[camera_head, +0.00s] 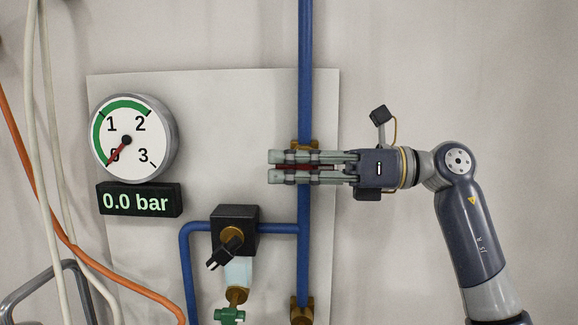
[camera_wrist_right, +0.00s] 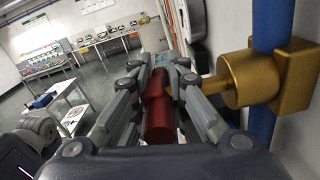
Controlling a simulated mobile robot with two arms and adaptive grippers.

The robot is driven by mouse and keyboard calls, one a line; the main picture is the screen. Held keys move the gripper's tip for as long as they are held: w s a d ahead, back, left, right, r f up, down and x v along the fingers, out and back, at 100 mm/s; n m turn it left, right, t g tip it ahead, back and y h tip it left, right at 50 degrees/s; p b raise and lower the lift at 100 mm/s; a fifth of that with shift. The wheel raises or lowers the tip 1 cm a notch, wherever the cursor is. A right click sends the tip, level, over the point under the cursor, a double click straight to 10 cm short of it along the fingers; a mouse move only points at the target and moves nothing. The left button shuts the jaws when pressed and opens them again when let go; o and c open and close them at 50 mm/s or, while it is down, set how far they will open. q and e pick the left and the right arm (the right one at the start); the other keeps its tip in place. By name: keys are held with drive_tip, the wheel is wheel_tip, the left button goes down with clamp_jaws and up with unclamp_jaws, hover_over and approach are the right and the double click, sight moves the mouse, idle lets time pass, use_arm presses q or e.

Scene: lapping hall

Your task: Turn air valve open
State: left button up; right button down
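The air valve has a brass body (camera_wrist_right: 250,82) on the blue vertical pipe (camera_head: 305,55). Its red handle (camera_wrist_right: 159,112) lies lengthwise between the fingers of my right gripper (camera_head: 272,167). In the head view only a thin red strip of the handle shows between the fingers, which lie horizontally across the pipe. The fingers sit close on both sides of the handle and look shut on it. The round gauge (camera_head: 134,137) has its red needle at 0. The display (camera_head: 139,200) below reads 0.0 bar. My left gripper is not in view.
A black regulator block (camera_head: 235,214) with a brass and black knob stands below left of my right gripper, on the blue side pipe. A green fitting (camera_head: 230,315) hangs lower. An orange hose (camera_head: 60,232) and pale cables run down the left. Tables (camera_wrist_right: 118,35) stand far behind.

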drive_tip(key=shift+r+h+p, duration=0.1)
drive_tip(key=shift+h+p, duration=0.4)
drive_tip(key=shift+p, duration=0.2)
drive_tip(key=h+p, duration=0.6)
drive_tip(key=p, duration=0.1)
drive_tip(key=d+f+h+p, duration=0.1)
drive_tip(key=h+p, duration=0.2)
drive_tip(key=p, duration=0.1)
drive_tip(key=shift+f, duration=0.1)
drive_tip(key=h+p, duration=0.2)
drive_tip(key=h, duration=0.1)
drive_tip(key=shift+d+f, duration=0.15)
drive_tip(key=shift+f, duration=0.15)
drive_tip(key=shift+d+f+h, duration=0.1)
drive_tip(key=shift+d+h, duration=0.1)
drive_tip(key=shift+h, duration=0.65)
drive_tip(key=shift+d+f+h, duration=0.15)
drive_tip(key=shift+h, duration=0.75)
drive_tip(key=shift+d+f+h, duration=0.1)
drive_tip(key=shift+d+h, duration=0.1)
drive_tip(key=shift+h, duration=0.65)
drive_tip(key=c, duration=1.6)
unclamp_jaws()
drive_tip(key=shift+o, duration=0.2)
drive_tip(key=shift+d, duration=0.1)
